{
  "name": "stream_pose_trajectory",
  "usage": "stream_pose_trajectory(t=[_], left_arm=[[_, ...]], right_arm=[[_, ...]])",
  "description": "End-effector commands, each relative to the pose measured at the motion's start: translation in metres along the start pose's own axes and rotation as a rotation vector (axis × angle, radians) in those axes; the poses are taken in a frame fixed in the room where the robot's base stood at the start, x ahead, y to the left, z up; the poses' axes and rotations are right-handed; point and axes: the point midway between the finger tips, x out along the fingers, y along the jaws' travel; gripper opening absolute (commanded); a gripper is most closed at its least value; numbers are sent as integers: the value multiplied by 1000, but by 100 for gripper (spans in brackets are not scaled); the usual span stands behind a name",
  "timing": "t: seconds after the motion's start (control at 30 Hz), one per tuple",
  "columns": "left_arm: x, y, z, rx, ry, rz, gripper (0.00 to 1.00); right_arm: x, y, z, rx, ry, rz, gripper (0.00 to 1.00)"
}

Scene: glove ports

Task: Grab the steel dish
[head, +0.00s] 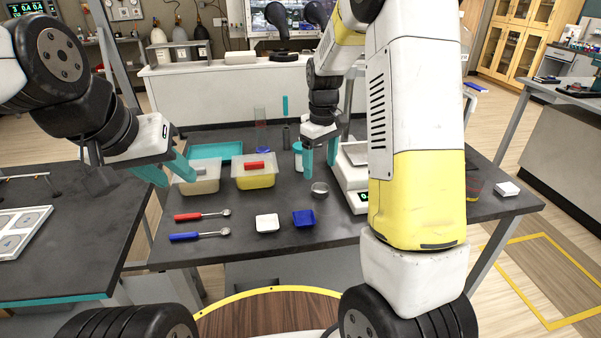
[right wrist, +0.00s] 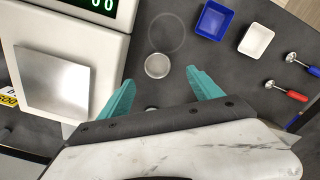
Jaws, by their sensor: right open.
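The small round steel dish (head: 319,190) sits on the dark bench, left of the white balance. It also shows in the right wrist view (right wrist: 157,66), just beyond the fingertips and roughly centred between them. My right gripper (head: 320,171) is open and empty, its teal fingers pointing down above and behind the dish; it also shows in the right wrist view (right wrist: 160,78). The fingers appear apart from the dish.
The balance (head: 356,194) stands close right of the dish. A white tray (head: 267,223), a blue tray (head: 303,219), a red-handled spoon (head: 200,215) and a blue-handled spoon (head: 197,235) lie in front. A yellow tub (head: 254,180) and white-and-teal bottle (head: 298,158) stand behind.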

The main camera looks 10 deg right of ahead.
Motion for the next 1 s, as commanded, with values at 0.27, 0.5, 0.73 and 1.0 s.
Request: stream_pose_trajectory(t=[0.27, 0.5, 0.73, 1.0], left_arm=[[0, 0, 0, 0, 0, 0, 36], [0, 0, 0, 0, 0, 0, 36], [0, 0, 0, 0, 0, 0, 36], [0, 0, 0, 0, 0, 0, 36]], right_arm=[[30, 1, 0, -4, -7, -1, 74], [64, 6, 2, -2, -8, -2, 74], [79, 6, 1, -2, -4, 0, 74], [79, 6, 1, -2, -3, 0, 55]])
